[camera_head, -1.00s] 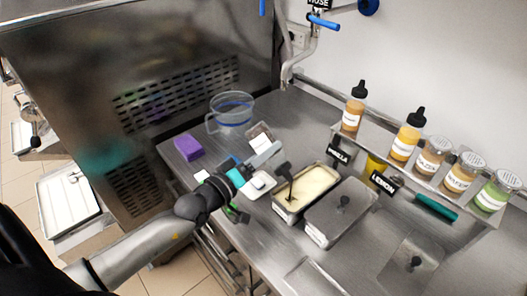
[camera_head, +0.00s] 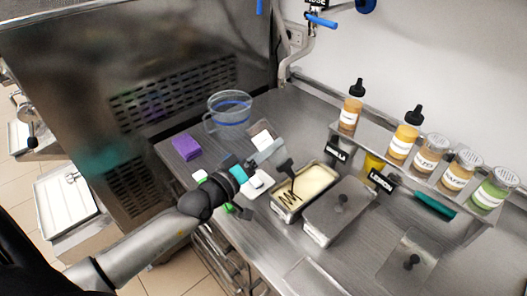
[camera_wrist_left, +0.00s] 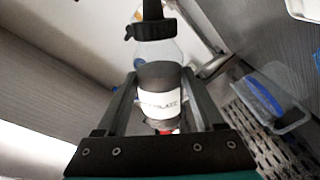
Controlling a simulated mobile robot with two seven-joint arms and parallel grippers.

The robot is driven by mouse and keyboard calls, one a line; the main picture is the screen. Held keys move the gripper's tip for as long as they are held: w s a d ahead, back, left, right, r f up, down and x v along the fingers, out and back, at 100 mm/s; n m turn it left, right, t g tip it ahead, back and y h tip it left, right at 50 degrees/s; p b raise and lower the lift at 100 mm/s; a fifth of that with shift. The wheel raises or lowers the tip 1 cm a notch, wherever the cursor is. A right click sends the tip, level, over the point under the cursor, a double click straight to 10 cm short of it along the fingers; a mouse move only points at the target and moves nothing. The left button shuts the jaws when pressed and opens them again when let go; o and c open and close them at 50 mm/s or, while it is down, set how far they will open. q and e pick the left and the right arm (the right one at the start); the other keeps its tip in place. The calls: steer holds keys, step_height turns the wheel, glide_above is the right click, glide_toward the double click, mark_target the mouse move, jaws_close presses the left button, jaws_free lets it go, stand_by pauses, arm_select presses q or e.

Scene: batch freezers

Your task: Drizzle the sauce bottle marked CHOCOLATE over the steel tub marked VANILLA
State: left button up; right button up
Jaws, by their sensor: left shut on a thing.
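My left gripper (camera_head: 268,151) is shut on a sauce bottle, held tilted with its dark cap (camera_head: 285,165) over the near-left part of an open steel tub (camera_head: 276,212). In the left wrist view the clear bottle (camera_wrist_left: 158,77) sits between both fingers (camera_wrist_left: 158,92); its white label shows part of a word ending like CHOCOLATE. The tub stands by the VANILLA sign (camera_head: 338,152) and holds pale cream ice cream (camera_head: 314,182). Dark sauce (camera_head: 289,200) lies in wavy lines on its left side, and a thin dark line runs down from the nozzle. My right gripper is not in view.
A lidded steel tub (camera_head: 338,207) adjoins on the right, by the LEMON sign (camera_head: 381,180). A shelf behind holds two sauce bottles (camera_head: 405,140) and several topping jars (camera_head: 460,170). A clear jug (camera_head: 229,112) and purple block (camera_head: 186,147) stand to the left.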

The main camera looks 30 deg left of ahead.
arm_select(q)
steer(key=shift+d+x, duration=0.25)
steer(key=shift+x, duration=1.25)
steer(key=shift+d+b+x, duration=0.15)
steer(key=shift+b+x, duration=0.15)
steer(key=shift+x, duration=0.75)
steer(key=shift+d+b+x, duration=0.2)
steer(key=shift+b+x, duration=0.1)
steer(key=shift+x, duration=0.7)
steer(key=shift+d+b+x, duration=0.2)
steer(key=shift+b+x, duration=0.1)
steer(key=shift+x, duration=0.7)
steer(key=shift+d+b+x, duration=0.2)
steer(key=shift+b+x, duration=0.1)
steer(key=shift+x, duration=0.7)
steer(key=n, duration=0.4)
